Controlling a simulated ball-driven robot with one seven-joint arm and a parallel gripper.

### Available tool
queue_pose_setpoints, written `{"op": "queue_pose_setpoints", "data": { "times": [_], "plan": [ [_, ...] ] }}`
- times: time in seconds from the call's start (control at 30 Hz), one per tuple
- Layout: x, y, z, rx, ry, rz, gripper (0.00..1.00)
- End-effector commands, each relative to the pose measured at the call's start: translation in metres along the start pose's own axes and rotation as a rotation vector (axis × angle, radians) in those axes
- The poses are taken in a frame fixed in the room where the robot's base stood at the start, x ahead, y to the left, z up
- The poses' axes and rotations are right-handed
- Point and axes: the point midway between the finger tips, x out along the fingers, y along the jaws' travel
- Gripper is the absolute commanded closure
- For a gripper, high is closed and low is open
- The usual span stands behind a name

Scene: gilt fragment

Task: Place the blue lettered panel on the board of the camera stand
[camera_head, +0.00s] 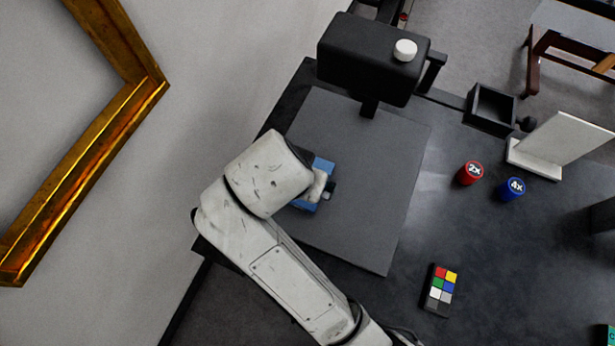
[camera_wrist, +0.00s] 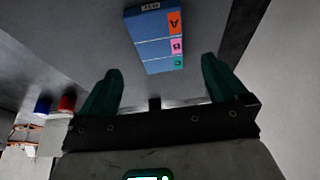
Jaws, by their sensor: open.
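The blue lettered panel (camera_wrist: 155,38) has orange, pink and green tabs marked A, B and C. It lies on the grey board (camera_head: 365,225) of the camera stand, towards the board's left side. In the head view only parts of the panel (camera_head: 323,166) show; my wrist hides the rest. My gripper (camera_wrist: 159,67) is open. Its two dark green fingers are spread wide, with the panel beyond the tips and between their lines, apart from both. The black camera head (camera_head: 365,62) of the stand is above the board's far end.
A red 2x cup (camera_head: 470,173), a blue 4x cup (camera_head: 512,188) and a white angled stand (camera_head: 565,140) are right of the board. A colour-patch block (camera_head: 440,290) lies at the lower right. A black open box (camera_head: 490,110) is behind. A gilt frame (camera_head: 90,130) hangs left.

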Motion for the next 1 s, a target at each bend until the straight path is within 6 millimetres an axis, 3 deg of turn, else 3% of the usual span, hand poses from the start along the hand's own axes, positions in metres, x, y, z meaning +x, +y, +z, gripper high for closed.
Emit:
{"op": "queue_pose_setpoints", "data": {
  "times": [0.03, 0.1, 0.33, 1.0],
  "plan": [
    [-0.015, 0.000, -0.002, -0.001, 0.001, -0.002, 0.01],
    [-0.025, 0.000, -0.002, -0.002, 0.000, 0.000, 0.01],
    [-0.045, 0.000, -0.001, -0.001, -0.001, 0.001, 0.01],
    [-0.051, 0.000, 0.000, 0.000, 0.000, 0.001, 0.01]
  ]
}}
